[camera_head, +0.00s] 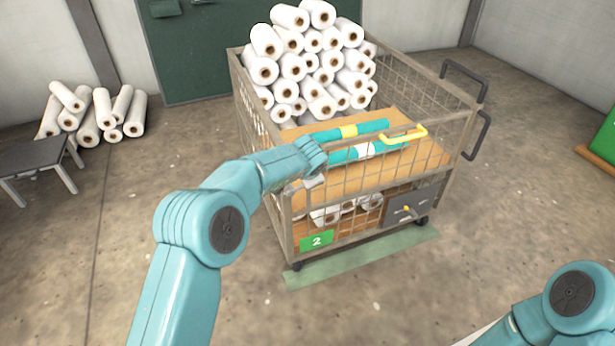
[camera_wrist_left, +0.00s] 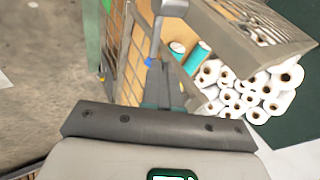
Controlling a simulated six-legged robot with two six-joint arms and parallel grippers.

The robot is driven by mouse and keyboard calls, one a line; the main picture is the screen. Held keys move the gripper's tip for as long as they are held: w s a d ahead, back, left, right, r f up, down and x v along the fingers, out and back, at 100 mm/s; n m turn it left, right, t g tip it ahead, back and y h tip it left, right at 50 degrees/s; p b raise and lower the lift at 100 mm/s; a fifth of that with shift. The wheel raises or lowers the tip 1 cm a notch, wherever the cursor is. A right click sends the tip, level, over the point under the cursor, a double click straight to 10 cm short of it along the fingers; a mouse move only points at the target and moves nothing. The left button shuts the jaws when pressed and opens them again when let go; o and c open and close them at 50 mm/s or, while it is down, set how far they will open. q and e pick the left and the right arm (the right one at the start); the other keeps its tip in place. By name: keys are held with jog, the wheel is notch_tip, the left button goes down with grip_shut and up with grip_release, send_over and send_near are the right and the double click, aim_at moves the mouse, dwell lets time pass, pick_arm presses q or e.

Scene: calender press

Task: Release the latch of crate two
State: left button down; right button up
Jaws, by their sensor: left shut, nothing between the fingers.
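Crate two (camera_head: 446,105) is a wire-mesh cart with a green plate marked 2 (camera_head: 317,241) low on its front. A yellow handle (camera_head: 405,135) sits at its front top rail. A dark plate with a small yellow-tipped lever (camera_head: 408,209) is on its lower right front. I cannot tell which part is the latch. My left gripper (camera_head: 312,182) is at the crate's front left top edge, shut and empty. In the left wrist view its fingers (camera_wrist_left: 160,82) are beside the mesh, close to a pale grey bar (camera_wrist_left: 161,30). Contact is unclear. My right gripper is out of view.
White rolls (camera_head: 310,55) are piled high at the crate's back. Two teal rolls (camera_head: 350,131) lie on its wooden shelf (camera_head: 425,160). More white rolls (camera_head: 88,110) lie on the floor at left, near a dark bench (camera_head: 32,155).

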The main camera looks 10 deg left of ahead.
pick_arm(q)
jog(key=v, duration=1)
jog(key=shift+p, duration=0.35)
jog(key=shift+r, duration=0.1)
